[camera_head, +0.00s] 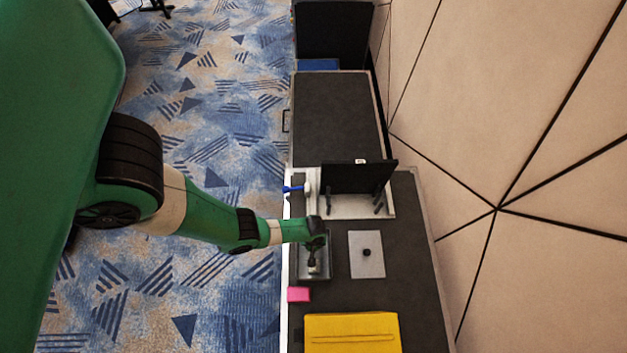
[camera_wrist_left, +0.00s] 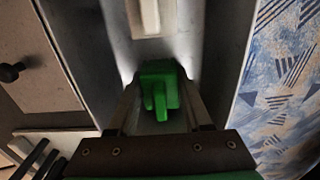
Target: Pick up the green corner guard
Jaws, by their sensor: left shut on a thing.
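The green corner guard (camera_wrist_left: 160,88) shows in the left wrist view, a small bright green block with a protruding part. It sits between the two fingers of my left gripper (camera_wrist_left: 160,98), which is shut on it. In the head view my left gripper (camera_head: 314,263) points down into a grey metal tray (camera_head: 326,276) near the counter's left edge. The guard cannot be made out there, hidden by the gripper. Whether the guard still touches the tray floor I cannot tell. My right gripper is not in view.
A white block (camera_wrist_left: 150,16) lies in the tray beyond the guard. A grey plate with a black knob (camera_head: 367,268) is right of the tray. A pink block (camera_head: 299,294) and yellow case (camera_head: 352,333) lie nearer. A black panel (camera_head: 358,177) and blue-handled tool (camera_head: 294,189) are behind.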

